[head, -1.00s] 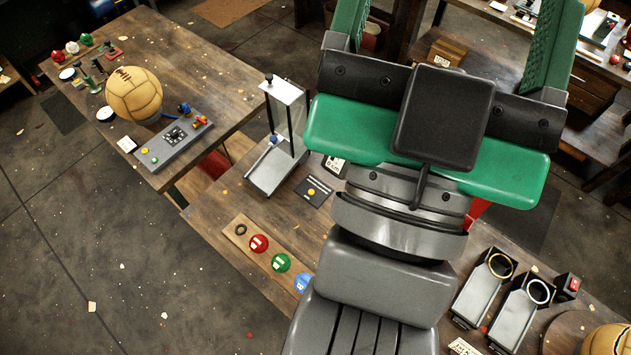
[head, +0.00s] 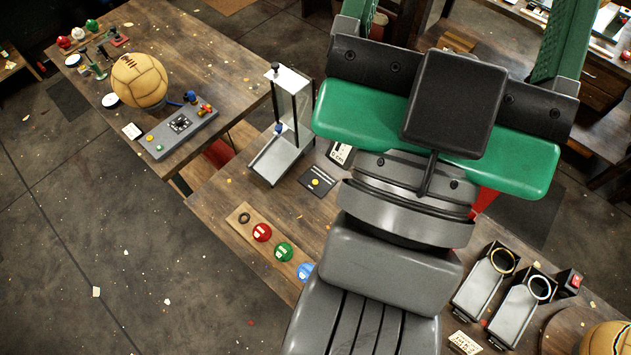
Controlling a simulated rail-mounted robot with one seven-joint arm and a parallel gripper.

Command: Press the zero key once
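I cannot make out a zero key in the head view. A grey control box (head: 179,131) on the far left table carries a dark pad (head: 180,123) with pale marks too small to read, plus a few coloured buttons and knobs. My gripper (head: 455,22) is at the upper right, with a green and black body. Its two green fingers stand wide apart with nothing seen between them. Their tips run out of the top of the frame. It is far to the right of the control box. My arm hides part of the near table.
A tan leather ball (head: 139,80) sits behind the control box. A metal stand (head: 283,125) rises from the near table. A wooden strip holds red (head: 262,232), green (head: 284,251) and blue (head: 305,271) domes.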

